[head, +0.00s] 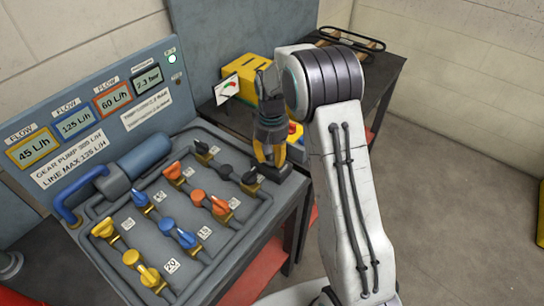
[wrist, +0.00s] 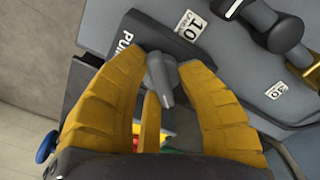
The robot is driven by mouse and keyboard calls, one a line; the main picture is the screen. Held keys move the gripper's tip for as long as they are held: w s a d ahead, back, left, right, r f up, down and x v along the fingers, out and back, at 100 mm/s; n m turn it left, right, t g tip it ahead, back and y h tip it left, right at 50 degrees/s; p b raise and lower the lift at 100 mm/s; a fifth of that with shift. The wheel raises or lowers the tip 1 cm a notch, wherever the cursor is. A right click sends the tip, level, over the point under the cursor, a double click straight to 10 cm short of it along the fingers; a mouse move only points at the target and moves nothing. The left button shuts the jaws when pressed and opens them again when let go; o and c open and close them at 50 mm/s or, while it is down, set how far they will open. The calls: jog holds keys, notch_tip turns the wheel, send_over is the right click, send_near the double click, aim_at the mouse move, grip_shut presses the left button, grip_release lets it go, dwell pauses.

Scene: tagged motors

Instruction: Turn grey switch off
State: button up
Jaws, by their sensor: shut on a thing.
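The grey switch (wrist: 161,77) is a small lever on a dark box (wrist: 180,45) with partly hidden white lettering that starts "PU". The dark box also shows in the head view (head: 274,173), at the right corner of the valve panel. My gripper (wrist: 172,95) has its yellow fingers on either side of the switch and is shut on it. In the head view my gripper (head: 269,163) points down at the dark box, and its fingers hide the switch. The lever's exact position is hard to tell.
Black valves (head: 226,170) stand just left of my gripper, with orange, blue and yellow valves (head: 186,235) beyond. A lit green lamp (head: 172,59) is on the gauge board (head: 95,100). A yellow box (head: 250,72) and a red button (head: 292,128) are behind my arm.

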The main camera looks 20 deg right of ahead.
jog(key=n, duration=0.4)
jog(key=shift+w+n, duration=0.1)
jog(key=shift+n, duration=0.2)
jog(key=shift+n+b, duration=0.3)
jog(key=shift+n, duration=1.7)
jog(key=shift+f, duration=0.1)
jog(key=o, duration=1.2)
jog(key=shift+a, duration=0.1)
notch_tip(320, 180, up, 12)
